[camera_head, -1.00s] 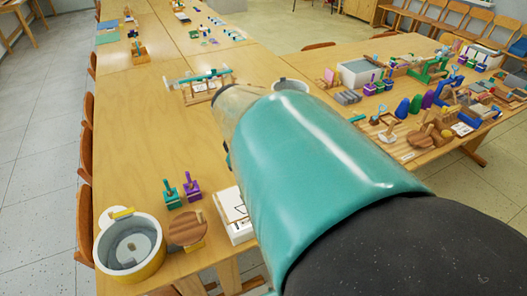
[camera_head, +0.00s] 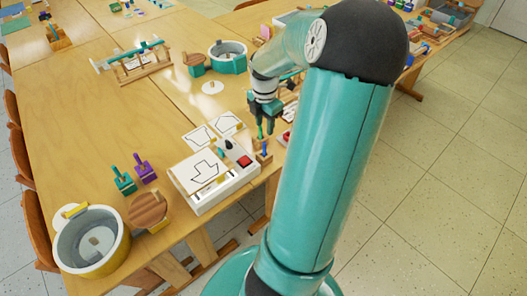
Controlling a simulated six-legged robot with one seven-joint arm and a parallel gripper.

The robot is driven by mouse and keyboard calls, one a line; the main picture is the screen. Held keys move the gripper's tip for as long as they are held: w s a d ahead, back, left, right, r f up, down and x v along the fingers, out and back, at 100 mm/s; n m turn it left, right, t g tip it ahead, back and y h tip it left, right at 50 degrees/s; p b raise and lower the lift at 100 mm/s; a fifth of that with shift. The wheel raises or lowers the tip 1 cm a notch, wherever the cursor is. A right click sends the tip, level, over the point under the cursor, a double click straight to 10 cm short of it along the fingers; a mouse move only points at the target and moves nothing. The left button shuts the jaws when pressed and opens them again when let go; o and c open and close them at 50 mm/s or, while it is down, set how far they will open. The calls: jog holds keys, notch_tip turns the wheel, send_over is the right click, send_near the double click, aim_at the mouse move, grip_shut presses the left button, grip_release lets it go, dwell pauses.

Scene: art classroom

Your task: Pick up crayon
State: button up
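My teal gripper (camera_head: 265,116) points down just above a small wooden block (camera_head: 262,158) at the table's right edge. A thin green crayon-like stick (camera_head: 259,131) shows directly under or between the fingertips. A thin blue stick (camera_head: 264,147) stands upright at the block, just below the gripper. The fingers are small and overlap the green stick, so I cannot tell whether they are closed on it or whether they touch it.
A white box (camera_head: 222,196) with an outline drawing stands left of the block, beside drawing sheets (camera_head: 199,137). Teal (camera_head: 123,184) and purple (camera_head: 145,172) stamp-like pieces, a yellow-rimmed tub (camera_head: 92,241) and a teal tub (camera_head: 228,58) stand on the table. Open floor lies right.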

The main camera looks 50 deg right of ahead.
aim_at(264, 143)
notch_tip(264, 143, down, 12)
jog(key=shift+r, duration=0.1)
grip_shut()
dwell(0.5)
